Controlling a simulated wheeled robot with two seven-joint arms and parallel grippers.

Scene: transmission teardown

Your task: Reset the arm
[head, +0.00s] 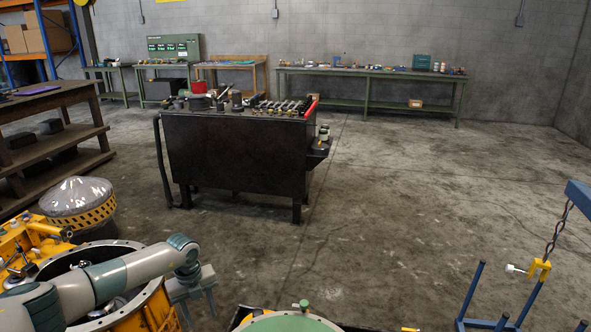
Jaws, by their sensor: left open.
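My left arm (130,272) comes in from the lower left and reaches across a yellow transmission housing (155,310) with a round opening. My left gripper (198,300) hangs just past the housing's right side with its fingers pointing down. The fingers are apart and nothing shows between them. Part of the housing's opening is hidden behind my arm. My right arm and right gripper are not in view.
A dark workbench (235,155) loaded with parts stands ahead. A drum with a clear cover (78,196) is at left. A green round part (290,323) is at the bottom edge. Blue posts (472,290) and a hanging chain (558,230) are at right. The floor (400,220) between is clear.

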